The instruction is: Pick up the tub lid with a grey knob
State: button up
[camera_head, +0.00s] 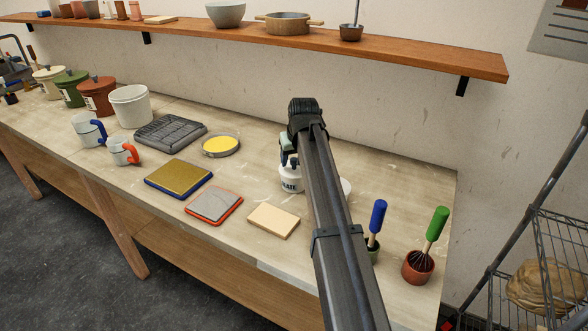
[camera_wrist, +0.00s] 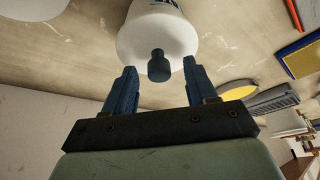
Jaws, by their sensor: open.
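A white tub (camera_head: 291,184) with dark lettering stands on the worktop, partly hidden behind my arm in the head view. In the wrist view its white lid (camera_wrist: 183,38) shows close up, with a dark blue-grey knob (camera_wrist: 158,66) sticking out of it. My gripper (camera_wrist: 159,70) is open, with one blue finger on each side of the knob. The fingers look apart from the knob, and nothing is held. In the head view my arm hides most of the gripper.
A yellow-filled round dish (camera_head: 221,146), a grey tray (camera_head: 171,132), a gold sponge-like pad (camera_head: 179,179), a grey pad (camera_head: 214,205) and a beige block (camera_head: 273,221) lie left of my arm. Pots with a blue-handled tool (camera_head: 377,218) and a green-handled whisk (camera_head: 437,224) stand right. A shelf (camera_head: 400,52) runs behind.

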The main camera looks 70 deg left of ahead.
jog(key=shift+a+f, duration=0.25)
jog(key=shift+f, duration=0.35)
grip_shut()
jog(key=shift+r, duration=0.15)
